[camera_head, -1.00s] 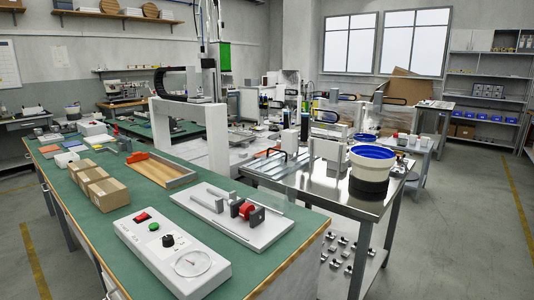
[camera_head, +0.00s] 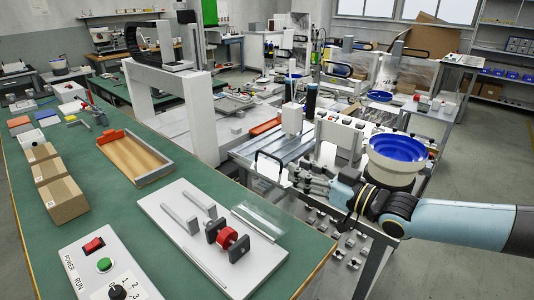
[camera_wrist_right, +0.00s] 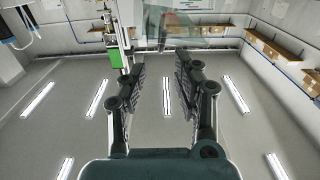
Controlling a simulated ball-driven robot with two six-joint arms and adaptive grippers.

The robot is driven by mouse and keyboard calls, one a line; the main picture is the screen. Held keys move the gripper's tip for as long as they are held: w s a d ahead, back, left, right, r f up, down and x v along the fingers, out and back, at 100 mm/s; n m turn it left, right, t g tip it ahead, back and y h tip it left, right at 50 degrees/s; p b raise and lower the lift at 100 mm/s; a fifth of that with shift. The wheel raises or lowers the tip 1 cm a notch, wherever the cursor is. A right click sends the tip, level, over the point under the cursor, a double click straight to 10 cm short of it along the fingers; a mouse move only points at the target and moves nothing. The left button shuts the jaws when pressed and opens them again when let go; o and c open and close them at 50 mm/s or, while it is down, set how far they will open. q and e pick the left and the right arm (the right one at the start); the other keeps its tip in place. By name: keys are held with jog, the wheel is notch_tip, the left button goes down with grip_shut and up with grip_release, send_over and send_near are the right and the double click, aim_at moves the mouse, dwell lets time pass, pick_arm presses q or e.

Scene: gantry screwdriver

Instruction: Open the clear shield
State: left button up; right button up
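A clear see-through panel (camera_head: 262,218), likely the shield, shows at the bench edge beside the white fixture plate (camera_head: 195,250) with a red knob. I cannot tell whether the handle belongs to the clear panel. My right gripper points left, and contact with the handle is unclear. In the wrist view its fingers (camera_wrist_right: 160,64) are apart with nothing between them. A faint see-through pane (camera_wrist_right: 200,30) shows beyond them. My left gripper is not in view.
The green bench (camera_head: 120,190) carries cardboard boxes (camera_head: 60,195), a wooden tray (camera_head: 135,158) and a control box (camera_head: 105,275). A white gantry (camera_head: 200,110) stands behind. A blue-lined bowl (camera_head: 395,150) stands right behind my right arm.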

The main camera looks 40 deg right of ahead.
aim_at(273, 157)
jog(key=w, duration=0.2)
jog(key=w+b, duration=0.1)
jog(key=shift+w+a, duration=0.2)
jog(key=shift+a, duration=0.05)
jog(key=w+b, duration=0.1)
jog(key=w, duration=0.3)
jog(key=shift+w+a+f, duration=0.1)
jog(key=shift+w+f, duration=0.05)
jog(key=shift+w, duration=0.1)
jog(key=shift+w+a, duration=0.1)
jog(key=shift+w, duration=0.5)
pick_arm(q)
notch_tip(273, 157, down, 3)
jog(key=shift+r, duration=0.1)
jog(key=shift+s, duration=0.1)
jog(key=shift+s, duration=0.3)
pick_arm(e)
grip_shut()
